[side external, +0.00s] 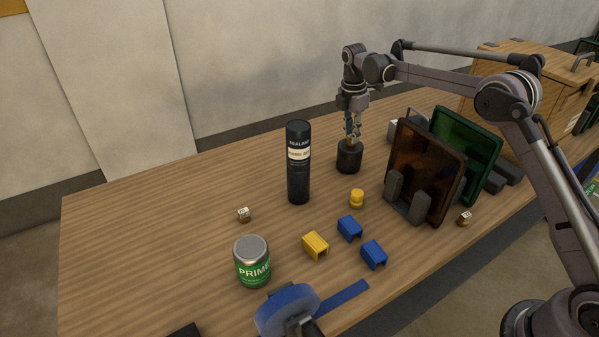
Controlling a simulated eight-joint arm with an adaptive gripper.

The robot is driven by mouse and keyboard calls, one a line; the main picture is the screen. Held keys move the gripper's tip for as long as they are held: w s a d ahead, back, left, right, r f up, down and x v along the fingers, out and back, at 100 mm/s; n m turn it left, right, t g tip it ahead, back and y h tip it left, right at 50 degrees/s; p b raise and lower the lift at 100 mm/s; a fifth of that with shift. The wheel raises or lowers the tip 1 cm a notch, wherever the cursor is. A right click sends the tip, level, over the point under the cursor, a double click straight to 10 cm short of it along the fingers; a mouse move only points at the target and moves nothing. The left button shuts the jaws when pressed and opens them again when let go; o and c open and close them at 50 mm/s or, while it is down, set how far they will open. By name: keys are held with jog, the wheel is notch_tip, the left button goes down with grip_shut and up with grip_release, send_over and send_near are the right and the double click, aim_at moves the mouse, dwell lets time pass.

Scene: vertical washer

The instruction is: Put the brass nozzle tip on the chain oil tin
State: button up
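My gripper (351,135) points down just above a short black cylinder (349,158) in the middle of the table. A small brass-coloured piece, probably the nozzle tip (350,142), shows between the fingertips at the cylinder's top. I cannot tell whether the fingers are closed on it, or whether it rests in or on the cylinder. No label reading chain oil is legible. A green-labelled primer tin (253,262) with a grey lid stands at the front left. A tall black sealant tube (298,163) stands upright left of my gripper.
A yellow knob-like piece (357,199), a yellow clip (315,245) and blue clips (349,228) lie in front. Upright brown (430,165) and green (470,138) trays stand right of my gripper. A blue tape roll (287,309) is at the front edge. The table's left is mostly clear.

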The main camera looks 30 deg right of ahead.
aim_at(349, 136)
jog(key=shift+o, duration=0.8)
jog(key=s+a+r+m+t, duration=0.1)
jog(key=s+r+m, duration=0.15)
jog(key=r, duration=0.65)
jog(key=s+a+r+m+t, duration=0.1)
jog(key=s+a+r+m, duration=0.15)
jog(key=r, duration=0.65)
jog(key=s+a+f+m+t, duration=0.1)
jog(key=s+a+m+t, duration=0.15)
jog(key=s+m, duration=1.1)
jog(key=s+f+t, duration=0.1)
jog(key=s+f, duration=0.3)
jog(key=s, duration=0.3)
jog(key=s+f+t+y, duration=0.1)
jog(key=s+f, duration=0.4)
jog(key=s, duration=0.3)
jog(key=shift+s+a+t, duration=0.15)
jog(key=shift+t, duration=0.2)
